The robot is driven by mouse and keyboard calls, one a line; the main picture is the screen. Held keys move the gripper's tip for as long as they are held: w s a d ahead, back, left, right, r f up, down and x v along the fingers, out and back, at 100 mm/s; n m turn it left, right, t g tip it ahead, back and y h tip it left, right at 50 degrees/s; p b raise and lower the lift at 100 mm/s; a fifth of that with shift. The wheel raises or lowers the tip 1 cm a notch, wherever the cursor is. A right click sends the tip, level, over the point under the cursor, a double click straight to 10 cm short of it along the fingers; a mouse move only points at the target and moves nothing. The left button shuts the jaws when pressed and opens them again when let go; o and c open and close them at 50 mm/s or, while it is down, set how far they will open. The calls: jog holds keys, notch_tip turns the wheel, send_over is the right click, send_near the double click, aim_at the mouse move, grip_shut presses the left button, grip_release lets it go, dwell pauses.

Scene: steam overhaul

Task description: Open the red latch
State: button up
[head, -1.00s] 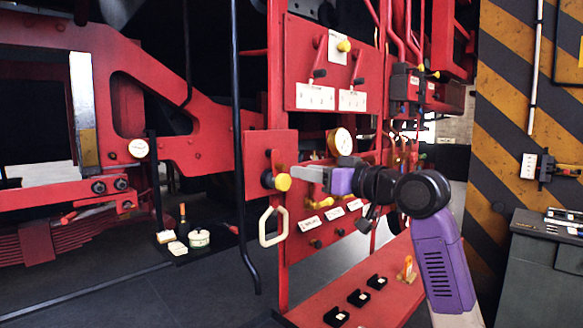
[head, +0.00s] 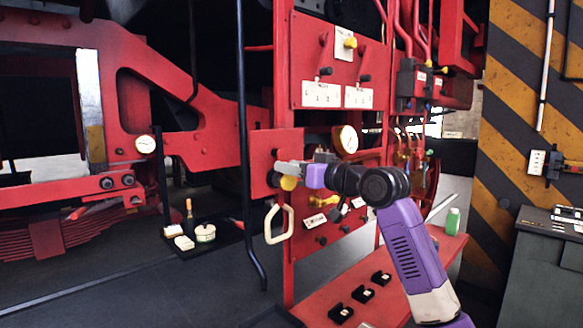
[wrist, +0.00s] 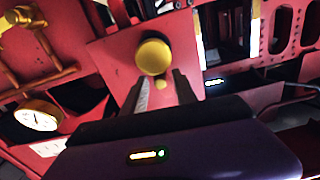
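A red square plate (head: 262,150) with a round yellow knob (head: 288,183) is mounted at the left of the red control stand. In the wrist view, the plate (wrist: 112,62) and the yellow knob (wrist: 153,56) are straight ahead. No other part is clearly a red latch, and I cannot tell whether this plate is it. My gripper (head: 282,168) is at the plate beside the knob. Contact cannot be told.
A cream loop handle (head: 279,223) hangs below the plate. A white gauge (head: 345,139) is right of it, and a dark vertical pipe (head: 245,150) is left. A red bench (head: 400,297) holds small black boxes and a green bottle (head: 453,221).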

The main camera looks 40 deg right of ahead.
grip_shut()
jog(key=shift+f+n+b, duration=0.1)
jog(key=shift+n+b, duration=0.2)
jog(key=shift+d+n+b, duration=0.25)
jog(key=shift+n+b, duration=0.55)
jog(key=shift+b, duration=0.1)
jog(key=n+b, duration=0.2)
jog(key=n, duration=0.1)
jog(key=shift+d+n+b, duration=0.3)
jog(key=shift+d, duration=0.1)
jog(key=shift+d+r+n+b, duration=0.2)
jog(key=shift+r+n+b, duration=0.3)
jog(key=shift+n, duration=1)
jog(key=shift+d+r+n+b, duration=0.3)
jog(key=shift+n+b, duration=0.45)
jog(key=shift+n, duration=0.75)
jog(key=shift+d+r+n+b, duration=0.15)
jog(key=shift+r+n+b, duration=0.4)
jog(key=shift+n, duration=0.95)
